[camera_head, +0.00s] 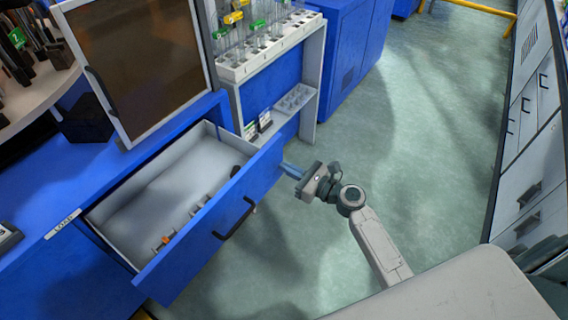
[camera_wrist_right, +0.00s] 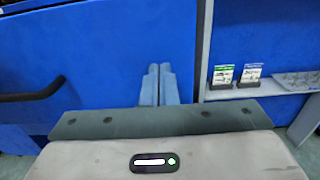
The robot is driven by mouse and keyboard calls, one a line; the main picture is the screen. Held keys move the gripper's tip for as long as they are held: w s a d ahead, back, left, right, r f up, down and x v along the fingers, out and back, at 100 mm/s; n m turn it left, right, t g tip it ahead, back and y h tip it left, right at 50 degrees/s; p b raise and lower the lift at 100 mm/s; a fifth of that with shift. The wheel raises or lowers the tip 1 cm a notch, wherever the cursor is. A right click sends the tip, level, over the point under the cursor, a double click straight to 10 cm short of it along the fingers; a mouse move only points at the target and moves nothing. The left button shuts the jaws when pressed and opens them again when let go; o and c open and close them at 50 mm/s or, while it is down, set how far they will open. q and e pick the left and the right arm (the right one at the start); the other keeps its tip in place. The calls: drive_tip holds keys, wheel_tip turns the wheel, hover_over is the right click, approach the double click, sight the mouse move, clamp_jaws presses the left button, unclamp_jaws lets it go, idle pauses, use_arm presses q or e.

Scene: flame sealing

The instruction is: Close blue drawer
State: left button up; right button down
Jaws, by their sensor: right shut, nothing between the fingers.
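The blue drawer (camera_head: 205,240) is pulled well out of the blue cabinet in the head view. Its grey inside shows a few small items near the front wall and a dark item at the right end. A black handle (camera_head: 236,222) is on its front; part of the handle (camera_wrist_right: 32,93) shows at the left of the wrist view. My right gripper (camera_head: 287,169) is shut and empty, its fingertips by the right end of the drawer front. In the wrist view the closed fingers (camera_wrist_right: 159,85) point at a blue panel; I cannot tell whether they touch it. My left gripper is not in view.
A framed brown door panel (camera_head: 140,60) stands above the drawer. A white rack with glass tubes (camera_head: 265,50) is behind, with small cards (camera_head: 258,124) on a lower shelf. Green floor (camera_head: 420,130) is open to the right, up to grey cabinets (camera_head: 530,140).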

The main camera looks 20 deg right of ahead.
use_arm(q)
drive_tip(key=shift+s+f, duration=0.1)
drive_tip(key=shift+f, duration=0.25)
use_arm(e)
drive_tip(key=shift+x, duration=0.8)
drive_tip(key=shift+w, duration=0.1)
